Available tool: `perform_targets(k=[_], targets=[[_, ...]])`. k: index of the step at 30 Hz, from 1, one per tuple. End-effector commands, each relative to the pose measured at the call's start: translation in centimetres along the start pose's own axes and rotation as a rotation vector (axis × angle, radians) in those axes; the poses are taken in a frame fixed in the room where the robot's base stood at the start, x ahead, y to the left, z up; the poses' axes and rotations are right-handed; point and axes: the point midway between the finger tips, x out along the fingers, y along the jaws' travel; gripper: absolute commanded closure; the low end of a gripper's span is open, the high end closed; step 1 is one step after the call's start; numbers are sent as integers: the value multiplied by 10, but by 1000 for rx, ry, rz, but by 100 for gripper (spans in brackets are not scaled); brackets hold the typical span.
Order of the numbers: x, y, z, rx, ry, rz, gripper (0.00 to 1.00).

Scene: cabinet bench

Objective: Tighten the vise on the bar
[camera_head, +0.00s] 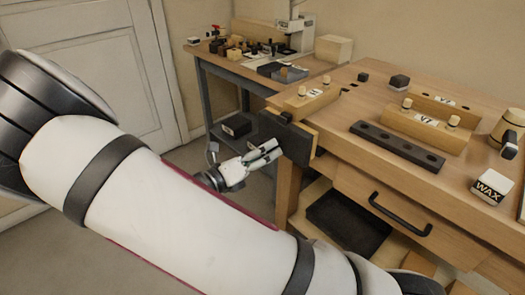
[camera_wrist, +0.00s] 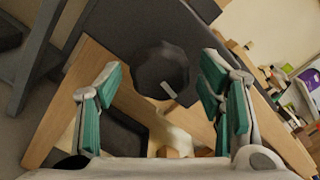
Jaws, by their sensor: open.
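The vise (camera_head: 298,145) is at the left end of the wooden bench, with a dark front plate and wood behind it. A small dark piece (camera_head: 286,117) shows at its top; I cannot tell whether this is the bar. My gripper (camera_head: 273,152) is in front of the vise, below the bench top. In the wrist view a dark round knob (camera_wrist: 160,65) with a light mark lies between the open green-padded fingers (camera_wrist: 161,80), with visible gaps on both sides. My gripper holds nothing. The knob is hidden in the head view.
On the bench top are wooden blocks with pegs (camera_head: 425,128), a dark strip with holes (camera_head: 397,146) and a WAX box (camera_head: 491,188). A drawer with a dark handle (camera_head: 400,215) is below. A cluttered second bench (camera_head: 250,68) stands behind. Floor to the left is clear.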

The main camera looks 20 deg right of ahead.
Motion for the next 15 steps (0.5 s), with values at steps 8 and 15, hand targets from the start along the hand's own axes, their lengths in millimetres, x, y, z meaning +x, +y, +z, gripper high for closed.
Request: perform_targets(k=[8,15], targets=[[0,0,0,0,0,0,66],[0,0,0,15,0,0,79]])
